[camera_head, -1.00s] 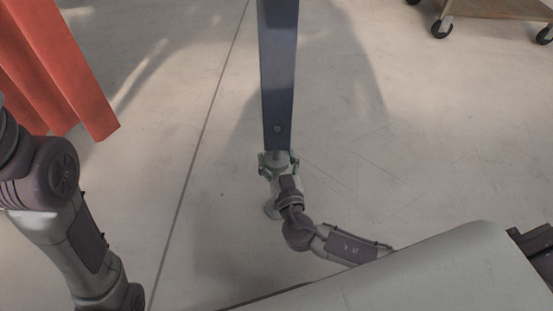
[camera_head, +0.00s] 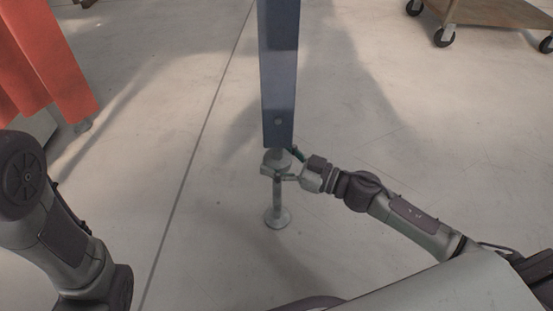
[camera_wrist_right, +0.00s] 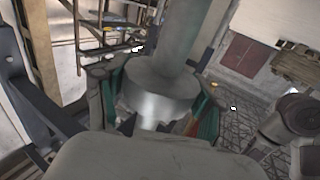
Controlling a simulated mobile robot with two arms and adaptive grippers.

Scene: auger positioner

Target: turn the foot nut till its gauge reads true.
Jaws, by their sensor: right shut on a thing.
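A blue-grey leg (camera_head: 279,75) stands upright in the middle of the head view. Under it is the round metal foot nut (camera_head: 275,158), on a thin stem (camera_head: 277,197) that ends in a round foot plate (camera_head: 277,219) on the floor. My right gripper (camera_head: 284,168) reaches in from the right and is shut on the nut. In the right wrist view, the nut (camera_wrist_right: 158,95) sits between the green-padded fingers of the same gripper (camera_wrist_right: 160,112). I cannot make out a gauge in either view. My left arm shows at the left, but its gripper is out of view.
An orange beam structure (camera_head: 45,60) stands at the upper left. A wheeled cart (camera_head: 490,13) is at the upper right. The floor (camera_head: 150,190) around the foot is open. A floor seam runs left of the leg.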

